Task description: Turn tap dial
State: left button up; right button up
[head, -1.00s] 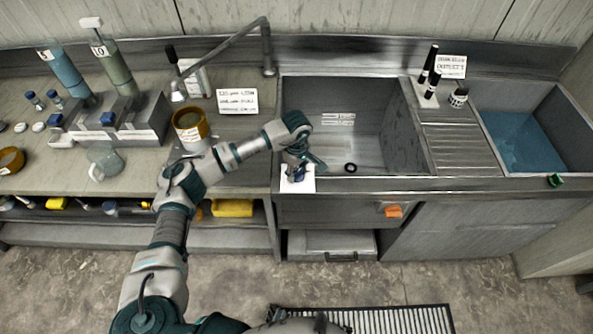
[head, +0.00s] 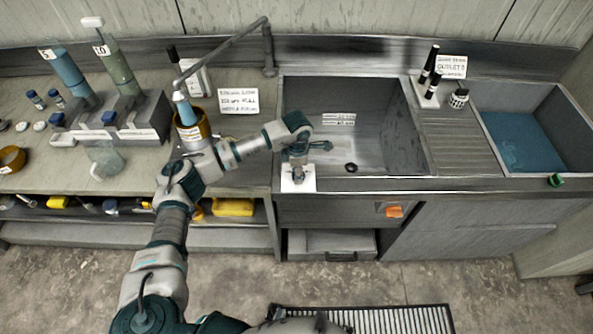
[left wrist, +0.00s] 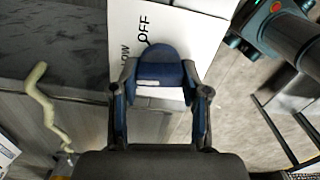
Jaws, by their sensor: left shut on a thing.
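The tap dial (left wrist: 160,66) is a dark blue knob on a white plate (left wrist: 185,30) marked "OFF" and "LOW" in the left wrist view. My left gripper (left wrist: 160,80) is shut on the dial, one finger on each side. In the head view my left gripper (head: 297,168) is over the plate (head: 297,184) at the sink's front left edge and hides most of the dial. The tap (head: 220,50) arches over the left counter. A blue stream (head: 185,110) runs from its nozzle into an ochre container (head: 190,130). My right gripper is not in view.
The empty sink basin (head: 350,135) is right of my left gripper; a second basin (head: 525,140) holds blue liquid. A glass beaker (head: 105,158) and a rack with cylinders (head: 110,125) stand on the left. A printed sign (head: 238,100) stands behind my forearm.

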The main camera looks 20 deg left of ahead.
pick_arm(q)
jog(key=n, duration=0.4)
jog(key=shift+w+r+n+p, duration=0.1)
jog(key=shift+r+n+p, duration=0.2)
jog(key=shift+p, duration=0.05)
jog(key=shift+d+n, duration=0.1)
jog(key=shift+n, duration=0.9)
jog(key=shift+n+p, duration=0.3)
jog(key=shift+n, duration=0.4)
jog(key=shift+w, duration=0.1)
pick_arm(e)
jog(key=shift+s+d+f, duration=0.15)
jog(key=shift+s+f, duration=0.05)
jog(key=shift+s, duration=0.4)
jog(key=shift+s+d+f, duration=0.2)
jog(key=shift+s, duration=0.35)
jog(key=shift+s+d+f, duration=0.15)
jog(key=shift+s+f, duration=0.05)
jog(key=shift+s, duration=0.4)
